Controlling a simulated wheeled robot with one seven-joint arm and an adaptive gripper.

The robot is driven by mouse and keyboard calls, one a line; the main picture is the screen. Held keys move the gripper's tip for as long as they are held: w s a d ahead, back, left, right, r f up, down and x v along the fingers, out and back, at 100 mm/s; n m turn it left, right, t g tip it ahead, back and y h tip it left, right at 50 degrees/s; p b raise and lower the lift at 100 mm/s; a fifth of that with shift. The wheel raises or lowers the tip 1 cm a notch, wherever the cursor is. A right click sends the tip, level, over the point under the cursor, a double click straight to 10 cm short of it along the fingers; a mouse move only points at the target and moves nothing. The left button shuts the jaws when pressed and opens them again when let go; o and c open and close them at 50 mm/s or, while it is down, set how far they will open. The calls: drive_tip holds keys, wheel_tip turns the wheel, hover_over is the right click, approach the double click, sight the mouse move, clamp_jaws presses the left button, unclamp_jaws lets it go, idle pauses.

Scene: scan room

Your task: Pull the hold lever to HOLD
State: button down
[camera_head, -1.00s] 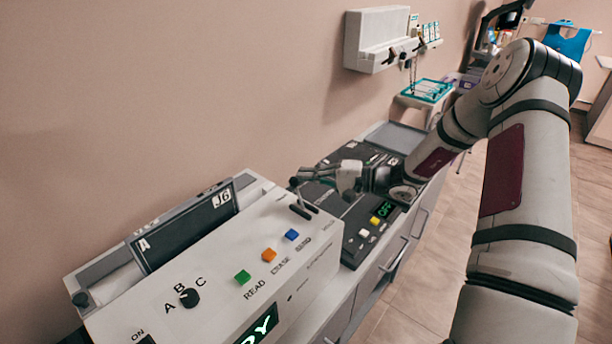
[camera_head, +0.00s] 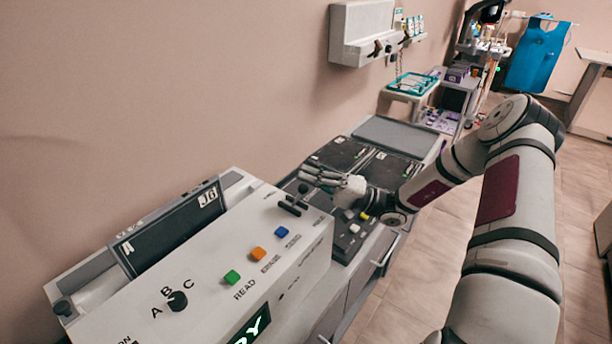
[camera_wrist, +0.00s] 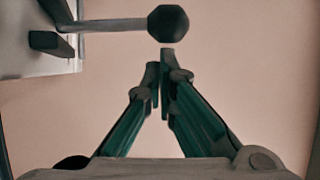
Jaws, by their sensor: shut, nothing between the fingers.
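The hold lever is a thin rod with a dark ball knob (camera_head: 303,188), rising from a dark slot on top of the grey-white console (camera_head: 215,285). In the wrist view the knob (camera_wrist: 168,25) lies just beyond my fingertips, with its rod running left towards the console. My gripper (camera_head: 308,172) is shut and empty, beside and slightly above the knob in the head view. In the wrist view my gripper (camera_wrist: 162,65) has its fingers together. A narrow gap shows there; I cannot tell whether they touch in depth. The label by the slot is unreadable.
Blue (camera_head: 281,232), orange (camera_head: 258,254) and green (camera_head: 232,277) buttons and an A-B-C knob (camera_head: 177,301) sit on the console. A black control panel (camera_head: 347,240) lies under my gripper. The wall is close behind. Open floor lies to the right.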

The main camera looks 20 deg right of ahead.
drive_tip(key=v, duration=1.2)
drive_tip(key=s+a+r+n+g, duration=0.1)
drive_tip(key=a+g, duration=0.2)
drive_tip(key=a+r+n+g+h, duration=0.1)
drive_tip(key=a+r+g, duration=0.1)
drive_tip(key=a+g, duration=0.1)
drive_tip(key=s+a+r+n+g, duration=0.1)
drive_tip(key=a+r+g, duration=0.1)
drive_tip(key=a+g, duration=0.1)
drive_tip(key=shift+s+a+r+h, duration=0.1)
drive_tip(key=shift+s+r+h, duration=0.1)
drive_tip(key=shift+s+h, duration=0.2)
drive_tip(key=s+a+r+t+h, duration=0.1)
drive_tip(key=s+a+r+h, duration=0.2)
drive_tip(key=s+r+h, duration=0.5)
drive_tip(key=s+a+r+n+t+h, duration=0.1)
drive_tip(key=s+a+r+h, duration=0.2)
drive_tip(key=s+r+h, duration=0.5)
drive_tip(key=s+h, duration=0.1)
drive_tip(key=s, duration=0.4)
drive_tip(key=shift+a+r, duration=0.2)
drive_tip(key=shift+r, duration=0.2)
